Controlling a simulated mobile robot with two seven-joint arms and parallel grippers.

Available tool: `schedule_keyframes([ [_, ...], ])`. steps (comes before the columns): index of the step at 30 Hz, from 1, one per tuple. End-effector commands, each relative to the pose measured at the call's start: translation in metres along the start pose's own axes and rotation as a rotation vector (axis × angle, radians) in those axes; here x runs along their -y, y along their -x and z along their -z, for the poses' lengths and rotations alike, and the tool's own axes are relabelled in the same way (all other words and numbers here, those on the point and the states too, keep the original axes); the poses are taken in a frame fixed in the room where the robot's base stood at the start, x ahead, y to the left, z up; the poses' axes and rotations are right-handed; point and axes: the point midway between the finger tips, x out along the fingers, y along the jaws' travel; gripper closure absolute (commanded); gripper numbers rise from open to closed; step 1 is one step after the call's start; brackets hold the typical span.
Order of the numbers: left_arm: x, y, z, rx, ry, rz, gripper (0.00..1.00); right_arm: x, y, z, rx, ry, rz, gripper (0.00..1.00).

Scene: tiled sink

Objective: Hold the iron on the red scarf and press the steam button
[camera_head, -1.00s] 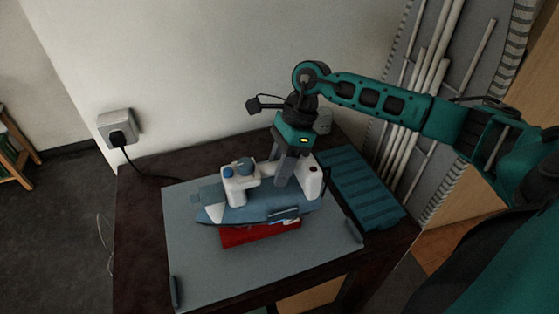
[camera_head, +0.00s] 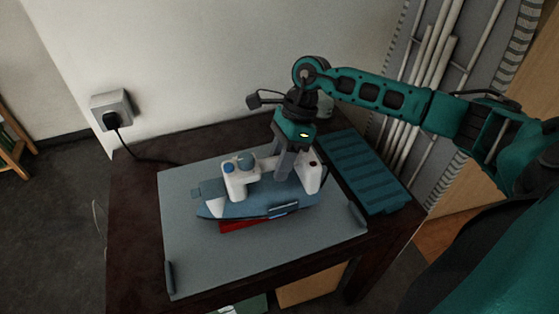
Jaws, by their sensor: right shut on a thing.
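The iron (camera_head: 258,201) has a blue base and a white handle. It sits over the red scarf (camera_head: 234,226) on the grey ironing mat (camera_head: 200,268), with its pointed end to the left. Only a strip of the scarf shows along the iron's front edge; the rest is hidden under it. My right gripper (camera_head: 285,167) points down from above and is shut on the iron's handle. I cannot tell which is the steam button. My left gripper is out of view.
The mat lies on a dark table (camera_head: 134,230). A teal ribbed tray (camera_head: 365,170) is at the table's right. A wall socket (camera_head: 110,108) with a plugged-in cord is at the left. Bare mat lies in front of the iron.

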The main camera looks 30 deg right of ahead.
Motion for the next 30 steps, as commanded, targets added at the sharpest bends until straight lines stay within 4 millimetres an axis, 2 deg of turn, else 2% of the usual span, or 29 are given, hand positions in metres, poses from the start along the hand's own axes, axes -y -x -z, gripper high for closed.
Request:
schedule_keyframes([
  [30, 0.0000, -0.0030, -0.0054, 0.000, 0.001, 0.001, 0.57, 0.0022, -0.0039, 0.0005, 0.006, 0.003, 0.005, 1.00],
])
